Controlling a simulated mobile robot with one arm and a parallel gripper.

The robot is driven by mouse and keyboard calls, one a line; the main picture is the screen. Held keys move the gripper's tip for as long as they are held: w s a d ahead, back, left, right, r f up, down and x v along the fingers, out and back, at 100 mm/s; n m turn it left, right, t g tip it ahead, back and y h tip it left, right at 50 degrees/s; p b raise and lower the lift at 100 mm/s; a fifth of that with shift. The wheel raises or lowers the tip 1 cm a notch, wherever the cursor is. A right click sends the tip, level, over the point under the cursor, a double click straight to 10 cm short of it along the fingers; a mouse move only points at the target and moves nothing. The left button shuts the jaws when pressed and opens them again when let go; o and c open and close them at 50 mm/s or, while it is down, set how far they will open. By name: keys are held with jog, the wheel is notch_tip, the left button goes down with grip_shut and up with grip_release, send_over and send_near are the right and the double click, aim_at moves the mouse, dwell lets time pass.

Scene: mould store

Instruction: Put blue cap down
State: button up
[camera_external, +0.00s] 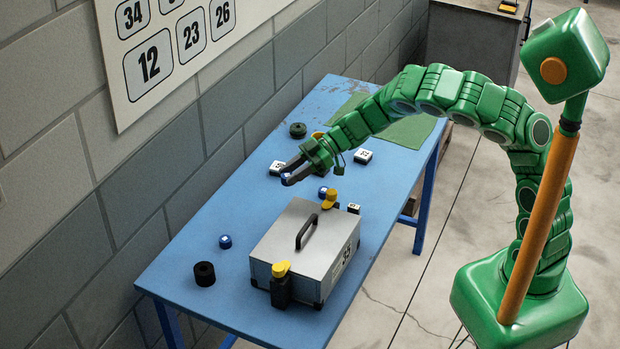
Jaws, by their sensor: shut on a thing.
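My gripper (291,172) is shut on a small blue cap (287,177) with a pale mark on top. It is over the blue table (205,205), near the wall side. I cannot tell whether the cap touches the table. A second blue cap (225,241) stands on the table left of the grey case. A third small blue piece (322,191) shows just behind the case, partly hidden by a yellow-topped part (329,197).
The grey case (290,233) with a black handle and yellow-topped latches stands in front. A black cylinder (204,273) is at front left. White numbered blocks (277,168) (363,156), a dark round knob (298,130) and a green mat (412,131) lie further back.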

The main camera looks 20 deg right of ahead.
jog(key=shift+s+a+f+n+g, duration=0.15)
jog(key=shift+s+a+f+g, duration=0.1)
jog(key=shift+s, duration=0.2)
jog(key=shift+s+a+f+n+g, duration=0.15)
jog(key=shift+s+f+g, duration=0.1)
jog(key=shift+s, duration=0.2)
jog(key=shift+a+f, duration=0.15)
jog(key=shift+w+a+f, duration=4.5)
jog(key=shift+a, duration=0.1)
jog(key=shift+w+a+f, duration=0.25)
jog(key=shift+w+f, duration=0.05)
jog(key=shift+f, duration=1.55)
jog(key=shift+s+f, duration=0.1)
jog(key=shift+f, duration=0.35)
